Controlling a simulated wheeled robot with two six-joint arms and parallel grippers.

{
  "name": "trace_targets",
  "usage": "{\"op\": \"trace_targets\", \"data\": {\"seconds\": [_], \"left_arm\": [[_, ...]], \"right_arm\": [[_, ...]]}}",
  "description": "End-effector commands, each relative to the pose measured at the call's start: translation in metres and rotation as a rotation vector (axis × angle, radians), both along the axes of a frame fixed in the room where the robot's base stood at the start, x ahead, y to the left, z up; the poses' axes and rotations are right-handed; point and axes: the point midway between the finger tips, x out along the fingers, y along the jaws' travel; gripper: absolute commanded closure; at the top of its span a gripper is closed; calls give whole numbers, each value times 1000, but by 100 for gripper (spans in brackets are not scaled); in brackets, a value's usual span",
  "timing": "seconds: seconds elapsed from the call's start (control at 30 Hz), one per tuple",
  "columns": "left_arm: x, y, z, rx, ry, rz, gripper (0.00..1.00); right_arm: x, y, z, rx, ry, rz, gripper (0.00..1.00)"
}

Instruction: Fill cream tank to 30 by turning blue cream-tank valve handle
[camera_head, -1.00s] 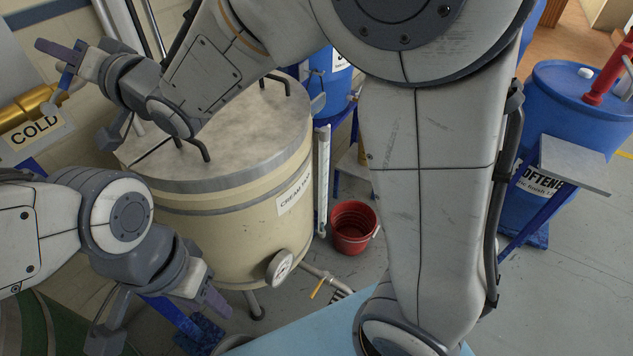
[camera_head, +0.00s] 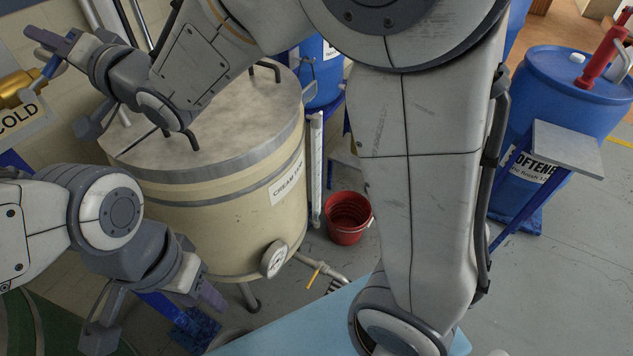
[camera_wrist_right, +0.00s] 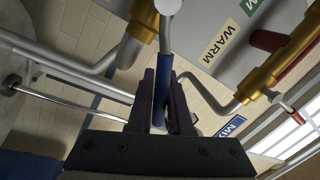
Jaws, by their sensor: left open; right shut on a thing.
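The cream tank (camera_head: 215,220) is a cream-coloured drum with a grey lid, left of centre in the head view. My right gripper (camera_head: 66,82) is beyond the lid at the upper left, shut on a blue handle (camera_head: 50,67). The right wrist view shows the blue handle (camera_wrist_right: 162,88) upright between the fingers of that gripper (camera_wrist_right: 163,98). My left gripper (camera_head: 157,318) is open and empty, in front of the tank at the lower left.
Brass-fitted pipes (camera_wrist_right: 255,82) and a WARM label (camera_wrist_right: 221,43) are close to the right gripper. A COLD label (camera_head: 18,118) is at the left. A red bucket (camera_head: 347,220) stands right of the tank. A blue softener drum (camera_head: 570,85) stands far right.

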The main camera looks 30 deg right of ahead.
Motion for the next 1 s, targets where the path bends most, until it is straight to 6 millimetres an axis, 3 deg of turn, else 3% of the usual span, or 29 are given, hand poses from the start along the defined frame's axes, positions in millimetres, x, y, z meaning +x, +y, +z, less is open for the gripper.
{"op": "trace_targets", "data": {"seconds": [0.17, 0.47, 1.0], "left_arm": [[0, 0, -2, 0, 0, 0, 52], [0, 0, -34, 0, 0, 0, 52], [0, 0, -33, 0, 0, 0, 52]], "right_arm": [[0, 0, -2, 5, 5, 0, 100], [5, -7, -26, 242, 164, 1, 100], [5, -8, -25, 272, 186, 0, 100]]}}
